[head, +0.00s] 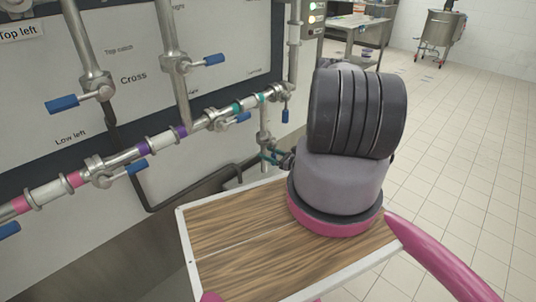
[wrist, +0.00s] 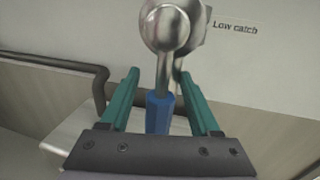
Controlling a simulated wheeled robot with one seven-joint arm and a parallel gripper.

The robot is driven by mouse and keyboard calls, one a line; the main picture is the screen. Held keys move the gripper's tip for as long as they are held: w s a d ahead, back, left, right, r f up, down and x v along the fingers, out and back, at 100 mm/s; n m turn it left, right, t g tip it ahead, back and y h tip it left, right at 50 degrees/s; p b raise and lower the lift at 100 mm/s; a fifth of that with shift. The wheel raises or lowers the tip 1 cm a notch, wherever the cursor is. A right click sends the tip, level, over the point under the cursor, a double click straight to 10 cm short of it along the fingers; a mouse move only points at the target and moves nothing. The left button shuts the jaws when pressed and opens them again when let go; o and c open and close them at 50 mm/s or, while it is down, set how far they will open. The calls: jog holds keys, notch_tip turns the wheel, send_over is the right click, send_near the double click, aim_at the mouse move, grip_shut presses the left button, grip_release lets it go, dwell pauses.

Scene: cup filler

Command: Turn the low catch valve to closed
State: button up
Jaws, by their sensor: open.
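The low catch valve (wrist: 172,25) is a rounded metal body at the top of the wrist view, beside its "Low catch" label (wrist: 235,27). Its metal lever runs down the picture to a blue handle grip (wrist: 159,112). My gripper (wrist: 160,76) is open, with one teal finger on each side of the lever and blue grip. A gap shows on the left; on the right the finger is close, and I cannot tell whether it touches. In the head view, my gripper (head: 270,157) is at the lower end of a short vertical pipe (head: 264,122), and the blue grip is hidden there.
A horizontal pipe run (head: 155,146) with several blue-handled valves crosses the panel above and left of my gripper. A dark bent pipe (head: 185,207) runs low along the wall. A wood-topped cart (head: 235,235) stands below my arm. Tiled floor is open at right.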

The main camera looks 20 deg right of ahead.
grip_shut()
dwell(1.4)
